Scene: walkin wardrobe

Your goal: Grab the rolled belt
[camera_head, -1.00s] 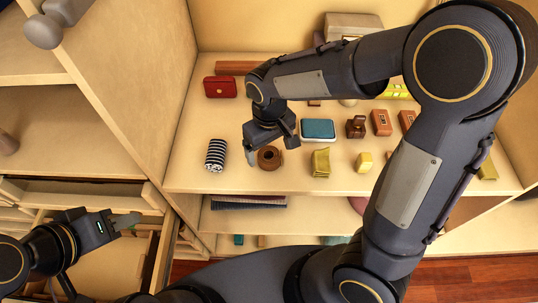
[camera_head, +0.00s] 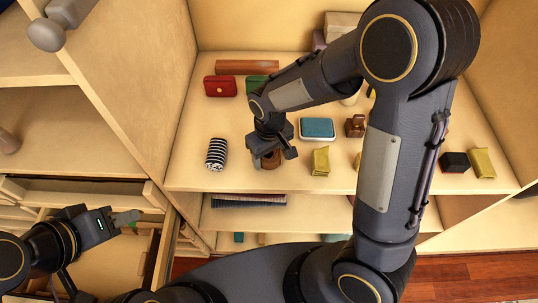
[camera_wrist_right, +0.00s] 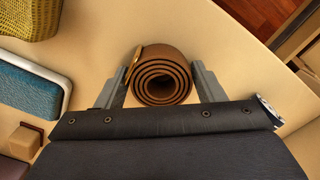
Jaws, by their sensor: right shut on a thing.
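The rolled belt (camera_head: 271,160) is a brown leather coil on the wooden shelf, partly hidden by my right gripper in the head view. In the right wrist view the rolled belt (camera_wrist_right: 160,77) shows its spiral end, with a finger on each side. My right gripper (camera_head: 270,158) is shut on the belt; its fingertips also show in the wrist view (camera_wrist_right: 160,85). My left gripper (camera_head: 130,218) is at the lower left, away from the belt, over an open drawer. Its fingers are seen from the side, so its opening is unclear.
A striped roll (camera_head: 216,154) lies left of the belt. A blue case (camera_head: 317,128), a yellow-green pouch (camera_head: 320,161) and a ring box (camera_head: 355,126) stand to the right. A red purse (camera_head: 220,86) is behind. The shelf's front edge (camera_head: 290,190) is close.

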